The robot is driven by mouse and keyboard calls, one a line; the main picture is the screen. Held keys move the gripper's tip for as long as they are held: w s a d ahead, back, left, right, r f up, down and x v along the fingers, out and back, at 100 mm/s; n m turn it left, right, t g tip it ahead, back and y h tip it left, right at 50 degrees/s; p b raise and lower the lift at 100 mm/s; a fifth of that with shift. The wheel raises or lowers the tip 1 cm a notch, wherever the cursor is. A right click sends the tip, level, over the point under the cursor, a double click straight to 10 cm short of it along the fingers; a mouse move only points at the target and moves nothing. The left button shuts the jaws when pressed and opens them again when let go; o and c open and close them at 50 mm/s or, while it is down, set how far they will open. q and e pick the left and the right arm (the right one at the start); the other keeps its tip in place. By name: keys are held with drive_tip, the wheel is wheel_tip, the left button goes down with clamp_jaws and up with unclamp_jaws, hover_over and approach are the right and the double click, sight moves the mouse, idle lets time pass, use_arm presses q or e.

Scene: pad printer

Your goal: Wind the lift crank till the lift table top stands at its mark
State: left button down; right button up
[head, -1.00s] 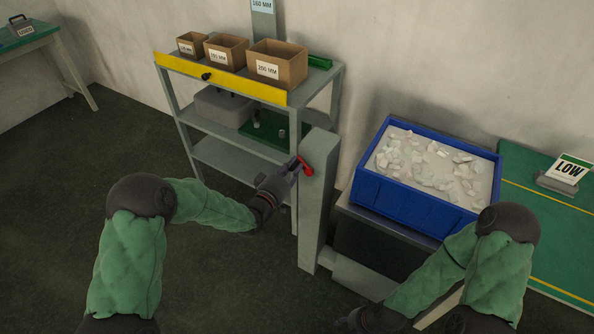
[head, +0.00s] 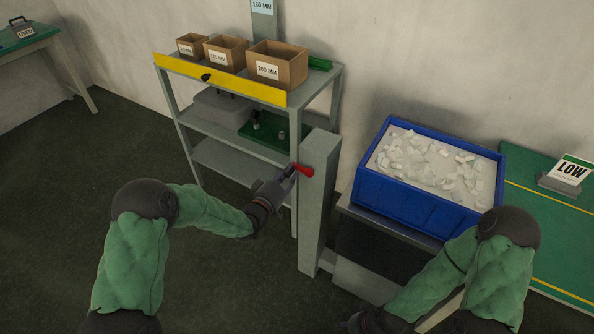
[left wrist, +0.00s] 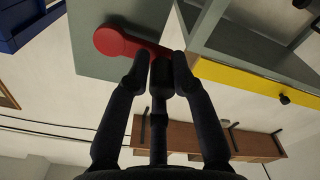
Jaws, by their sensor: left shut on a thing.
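The red lift crank (head: 304,170) is on the upper part of a grey upright post (head: 317,205). My left gripper (head: 289,172) is shut on the crank at its left end. In the left wrist view, the crank (left wrist: 118,42) has a round red hub with an arm reaching to my fingers (left wrist: 160,75), which partly hide its grip. A grey table (head: 352,210) right of the post carries a blue bin (head: 400,203) of pale pieces. I cannot make out a height mark on it. My right gripper (head: 368,323) is dark, low in the head view and partly cut off.
A grey shelf rack (head: 240,160) with a yellow front strip (head: 222,83) and several cardboard boxes stands left of the post. A green table (head: 540,225) with a LOW sign (head: 569,170) stands at right. The floor at left is clear.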

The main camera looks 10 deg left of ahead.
use_arm(q)
drive_tip(key=f, duration=0.1)
drive_tip(key=d+f, duration=0.2)
drive_tip(key=shift+s+f, duration=0.15)
drive_tip(key=shift+s, duration=0.15)
drive_tip(key=shift+w+a, duration=0.1)
drive_tip(key=shift+s+d+f, duration=0.25)
drive_tip(key=shift+d+f, duration=0.05)
drive_tip(key=shift+d, duration=0.25)
drive_tip(key=shift+s+d+f, duration=0.2)
drive_tip(key=shift+d+f, duration=0.1)
drive_tip(key=shift+d, duration=0.25)
drive_tip(key=c, duration=1.2)
unclamp_jaws()
drive_tip(key=shift+o, duration=0.2)
drive_tip(key=shift+a, duration=0.1)
